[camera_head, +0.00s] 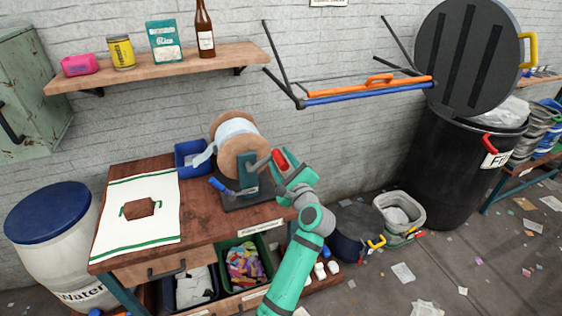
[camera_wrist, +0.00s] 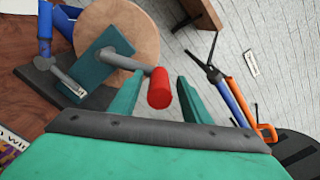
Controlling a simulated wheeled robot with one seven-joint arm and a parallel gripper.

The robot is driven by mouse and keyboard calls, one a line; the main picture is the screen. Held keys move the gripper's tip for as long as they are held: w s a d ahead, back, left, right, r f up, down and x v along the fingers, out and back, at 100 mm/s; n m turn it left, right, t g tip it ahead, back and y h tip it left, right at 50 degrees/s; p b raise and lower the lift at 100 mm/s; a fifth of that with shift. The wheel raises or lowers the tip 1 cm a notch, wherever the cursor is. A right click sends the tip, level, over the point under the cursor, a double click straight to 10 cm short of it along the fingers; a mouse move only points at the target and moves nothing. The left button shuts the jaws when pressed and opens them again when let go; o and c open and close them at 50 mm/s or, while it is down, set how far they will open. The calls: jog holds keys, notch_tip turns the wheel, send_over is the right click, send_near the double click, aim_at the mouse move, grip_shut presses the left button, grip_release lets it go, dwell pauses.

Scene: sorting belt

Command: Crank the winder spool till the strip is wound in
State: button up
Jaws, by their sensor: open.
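The winder spool (camera_head: 237,147) stands on a dark base on the wooden bench, with a pale strip (camera_head: 203,156) hanging off its left side. Its wooden flange (camera_wrist: 118,35) and teal bracket (camera_wrist: 96,65) show in the wrist view. A grey crank arm (camera_wrist: 125,62) ends in a red handle (camera_wrist: 159,88); the handle also shows in the head view (camera_head: 279,158). My gripper (camera_wrist: 158,92) is open with the red handle between its fingers, nearer the left finger. I cannot tell whether either finger touches it. A blue-handled lever (camera_head: 217,184) sits at the spool's lower left.
A blue bin (camera_head: 190,151) stands behind the spool's left side. A white towel with green stripes (camera_head: 112,226) lies on the bench's left. A shelf (camera_head: 150,70) and a folded rack (camera_head: 365,93) are on the wall above. A black trash can (camera_head: 440,165) stands at right.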

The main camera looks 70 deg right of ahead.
jog(key=v, duration=1)
jog(key=shift+s+a, duration=0.15)
jog(key=shift+a, duration=0.1)
